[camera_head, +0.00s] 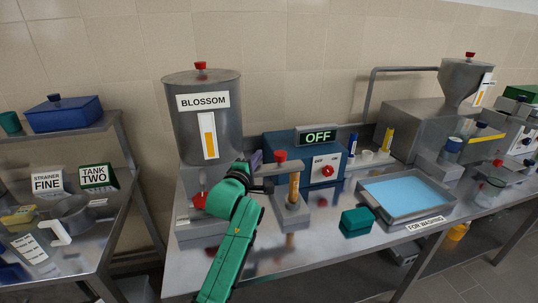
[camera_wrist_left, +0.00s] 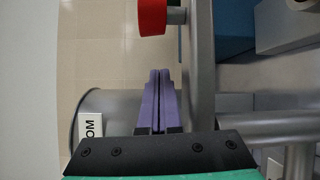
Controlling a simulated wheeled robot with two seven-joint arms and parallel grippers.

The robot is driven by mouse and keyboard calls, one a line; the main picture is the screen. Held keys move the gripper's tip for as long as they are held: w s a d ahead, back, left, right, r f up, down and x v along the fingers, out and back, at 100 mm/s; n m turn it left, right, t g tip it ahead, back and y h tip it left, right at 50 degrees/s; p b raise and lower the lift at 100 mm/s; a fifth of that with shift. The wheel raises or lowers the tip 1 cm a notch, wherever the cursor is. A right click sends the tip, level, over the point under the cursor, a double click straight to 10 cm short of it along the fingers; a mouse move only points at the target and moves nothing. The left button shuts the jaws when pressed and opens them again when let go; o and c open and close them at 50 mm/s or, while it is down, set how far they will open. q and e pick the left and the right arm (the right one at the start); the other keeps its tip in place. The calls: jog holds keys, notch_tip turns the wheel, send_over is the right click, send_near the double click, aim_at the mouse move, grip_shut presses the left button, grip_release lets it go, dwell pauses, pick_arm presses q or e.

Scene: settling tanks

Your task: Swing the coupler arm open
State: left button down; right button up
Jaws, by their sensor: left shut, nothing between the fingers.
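A grey coupler arm (camera_head: 284,168) with a red knob (camera_head: 280,156) stands over a small metal base (camera_head: 292,213) on the bench, in front of the blue box marked OFF. A tan upright cylinder (camera_head: 294,187) is under its right part. My left gripper (camera_head: 256,160) is at the left end of the coupler arm, its purple fingers shut with nothing between them. In the left wrist view the shut fingers (camera_wrist_left: 158,95) lie close beside a long grey bar (camera_wrist_left: 200,70), with a red knob (camera_wrist_left: 152,16) beyond; I cannot tell whether they touch. My right gripper is out of view.
A steel tank marked BLOSSOM (camera_head: 203,130) stands behind my left arm. The blue OFF box (camera_head: 328,170) is behind the coupler. A green block (camera_head: 357,221) and a water tray (camera_head: 445,211) are to the right. The bench's front edge is clear.

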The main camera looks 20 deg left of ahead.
aim_at(270, 165)
pick_arm(q)
jog(key=d, duration=0.1)
jog(key=d+p, duration=0.1)
jog(key=d, duration=0.1)
jog(key=shift+w+r+p, duration=0.2)
jog(key=shift+w+p, duration=0.1)
jog(key=shift+w, duration=0.05)
jog(key=shift+s+d+r, duration=0.1)
jog(key=shift+s+d, duration=0.25)
jog(key=shift+d, duration=0.15)
jog(key=shift+a, duration=0.1)
jog(key=shift+w, duration=0.15)
